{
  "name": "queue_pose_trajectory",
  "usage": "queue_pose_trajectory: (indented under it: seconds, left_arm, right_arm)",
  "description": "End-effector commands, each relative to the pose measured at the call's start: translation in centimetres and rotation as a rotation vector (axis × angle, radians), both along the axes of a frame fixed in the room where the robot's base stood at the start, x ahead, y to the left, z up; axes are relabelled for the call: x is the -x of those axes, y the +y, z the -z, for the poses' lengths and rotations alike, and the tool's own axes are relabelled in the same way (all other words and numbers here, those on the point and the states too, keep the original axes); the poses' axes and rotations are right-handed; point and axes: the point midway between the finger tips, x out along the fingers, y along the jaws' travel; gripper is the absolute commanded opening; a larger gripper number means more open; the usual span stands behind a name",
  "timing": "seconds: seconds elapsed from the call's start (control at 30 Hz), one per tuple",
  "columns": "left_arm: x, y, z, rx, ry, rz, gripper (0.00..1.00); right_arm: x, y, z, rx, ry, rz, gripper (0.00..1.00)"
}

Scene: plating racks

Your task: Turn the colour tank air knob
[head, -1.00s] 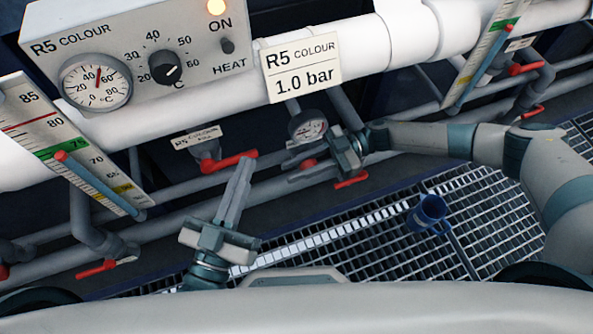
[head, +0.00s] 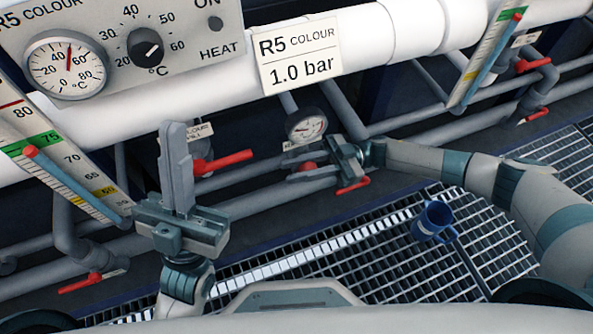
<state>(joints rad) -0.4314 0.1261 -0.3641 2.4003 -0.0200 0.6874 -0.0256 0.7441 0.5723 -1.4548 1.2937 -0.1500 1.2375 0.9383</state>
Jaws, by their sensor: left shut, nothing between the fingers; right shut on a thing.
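The colour tank air knob (head: 307,167) is red and sits just below a small round pressure gauge (head: 306,127), under the "R5 COLOUR 1.0 bar" sign (head: 298,60). The gauge's needle is too small to read. My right gripper (head: 310,174) reaches in from the right and is shut on the knob, partly hiding it. My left gripper (head: 175,127) is shut and empty, its fingers pointing up. In the picture it stands left of a red valve handle (head: 222,161) and overlaps that valve's small label.
A heater panel (head: 100,40) with a dial and black knob is at upper left. White and grey pipes run across. Level gauges stand at left (head: 65,170) and right (head: 487,60). A blue mug (head: 435,221) is over the floor grating (head: 400,270).

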Motion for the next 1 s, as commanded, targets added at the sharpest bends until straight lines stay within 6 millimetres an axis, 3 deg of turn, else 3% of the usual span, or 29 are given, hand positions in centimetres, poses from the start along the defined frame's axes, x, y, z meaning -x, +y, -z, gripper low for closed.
queue_pose_trajectory:
  seconds: [0.4,0.43,0.47,1.0]
  left_arm:
    - [0.1,0.2,-0.3,0.005,-0.02,-0.002,0.0]
    - [0.1,0.2,-0.3,0.005,-0.02,-0.002,0.0]
    - [0.1,0.2,-0.3,0.005,-0.02,-0.002,0.0]
    - [0.1,0.2,-0.2,0.005,-0.02,-0.002,0.0]
  right_arm:
    - [0.0,0.0,-0.1,-0.01,0.002,-0.001,0.0]
    - [0.0,0.0,-0.1,-0.009,0.002,0.0,0.24]
    - [0.0,0.0,-0.1,-0.009,0.002,0.0,0.3]
    - [-0.4,-1.0,0.2,-0.008,0.002,0.0,0.3]
